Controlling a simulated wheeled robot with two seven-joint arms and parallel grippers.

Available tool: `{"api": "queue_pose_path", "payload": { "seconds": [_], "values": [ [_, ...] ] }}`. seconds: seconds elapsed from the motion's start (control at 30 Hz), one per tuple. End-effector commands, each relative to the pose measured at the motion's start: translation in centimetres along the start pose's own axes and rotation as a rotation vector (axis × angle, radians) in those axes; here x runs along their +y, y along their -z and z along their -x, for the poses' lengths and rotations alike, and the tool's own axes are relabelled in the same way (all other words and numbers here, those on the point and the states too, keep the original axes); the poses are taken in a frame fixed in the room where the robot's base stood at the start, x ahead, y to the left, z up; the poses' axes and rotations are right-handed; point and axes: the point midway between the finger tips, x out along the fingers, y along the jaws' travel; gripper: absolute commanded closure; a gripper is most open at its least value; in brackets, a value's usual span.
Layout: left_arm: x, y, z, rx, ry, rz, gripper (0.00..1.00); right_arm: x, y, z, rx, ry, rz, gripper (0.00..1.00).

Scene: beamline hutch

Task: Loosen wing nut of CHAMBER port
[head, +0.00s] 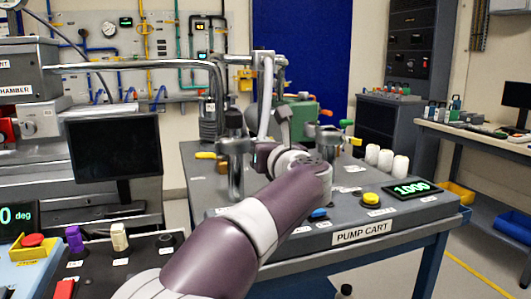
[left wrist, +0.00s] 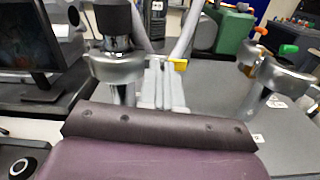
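The CHAMBER label (head: 15,90) is on a grey housing (head: 22,52) at the far left of the head view. I cannot make out the wing nut in either view. My purple left arm reaches over the pump cart (head: 410,212). Its gripper (head: 265,157) is small and partly hidden by the wrist, beside an upright metal fitting (head: 236,172) with a black top. The left wrist view shows this kind of fitting (left wrist: 115,68) at left. Its fingers are not clear. My right gripper is not in view.
The cart top carries a yellow button (head: 371,198), a display (head: 411,189) and white cylinders (head: 385,161). A monitor (head: 115,146) stands left of the cart.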

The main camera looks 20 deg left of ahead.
Motion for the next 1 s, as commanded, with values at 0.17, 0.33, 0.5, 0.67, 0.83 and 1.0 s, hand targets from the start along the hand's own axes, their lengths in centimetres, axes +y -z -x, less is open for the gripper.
{"api": "queue_pose_path", "payload": {
  "seconds": [0.17, 0.33, 0.5, 0.67, 0.83, 1.0],
  "values": [
    [0.0, 0.0, -0.1, -0.001, -0.001, 0.021, 1.00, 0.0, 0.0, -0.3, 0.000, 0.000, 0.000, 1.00],
    [0.1, 0.0, -0.1, -0.001, -0.001, 0.025, 1.00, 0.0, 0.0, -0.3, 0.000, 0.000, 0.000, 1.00],
    [0.1, -0.1, 0.0, -0.001, -0.001, 0.025, 1.00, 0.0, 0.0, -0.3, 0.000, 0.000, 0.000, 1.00],
    [0.1, -0.1, 0.0, -0.001, -0.001, 0.025, 0.70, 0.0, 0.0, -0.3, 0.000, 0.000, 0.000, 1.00],
    [0.0, 0.0, 0.0, -0.001, -0.001, 0.025, 0.70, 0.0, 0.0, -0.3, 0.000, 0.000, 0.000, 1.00],
    [0.1, -0.6, 0.0, 0.000, -0.001, -0.040, 0.70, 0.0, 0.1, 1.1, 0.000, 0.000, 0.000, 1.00]
  ]
}}
